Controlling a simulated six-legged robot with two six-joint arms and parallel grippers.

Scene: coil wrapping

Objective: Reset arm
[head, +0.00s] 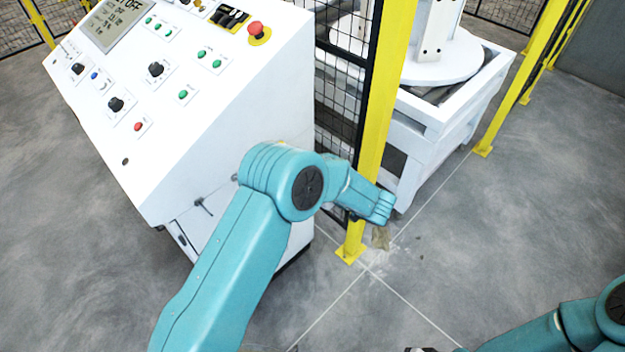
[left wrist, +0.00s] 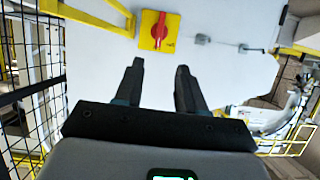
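My left arm (head: 225,265) reaches up from the bottom of the head view, with its wrist end beside a yellow post. Its gripper is hidden there. In the left wrist view my left gripper (left wrist: 160,78) is open, with two dark fingers apart and nothing between them. Its fingers point towards a white cabinet side with a red rotary switch on a yellow plate (left wrist: 159,31). My right arm (head: 540,335) shows at the lower right of the head view. Only a dark scrap, perhaps its gripper, shows at the bottom edge, so its state is unclear.
A white control console (head: 190,90) with buttons, knobs and a red emergency stop (head: 259,31) stands close behind my left arm. A yellow post (head: 378,120) with black mesh stands right of it. A white machine (head: 440,110) is behind. Grey floor (head: 540,200) is clear at right.

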